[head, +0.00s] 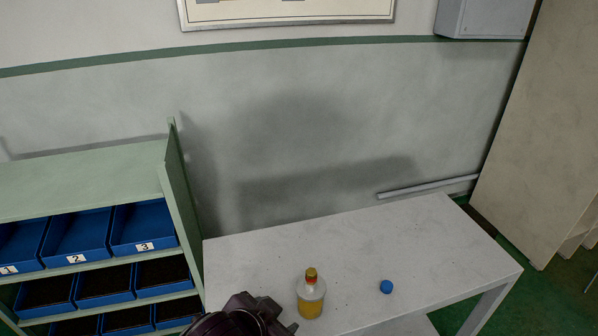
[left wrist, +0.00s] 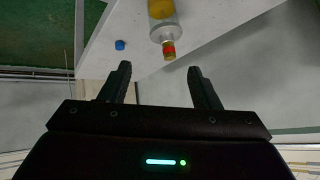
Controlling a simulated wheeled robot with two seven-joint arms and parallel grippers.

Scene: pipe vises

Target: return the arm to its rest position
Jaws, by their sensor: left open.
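A clear bottle (head: 311,296) with yellow liquid and a dark yellow-orange top stands upright on the white table. A small blue cap (head: 386,287) lies on the table to its right. My left gripper (head: 272,316) is at the bottom edge of the head view, just left of the bottle and partly cut off. In the left wrist view, my left gripper (left wrist: 159,70) is open with nothing between its fingers. The bottle (left wrist: 163,22) is beyond the fingertips there, apart from them, and the blue cap (left wrist: 120,44) is to its left. My right gripper is not in view.
The white table (head: 440,235) is otherwise bare, with free room at the right. A green shelf rack (head: 80,180) with blue numbered bins (head: 145,228) stands left of the table. A grey wall is behind, and a tall beige panel (head: 545,130) stands at the right.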

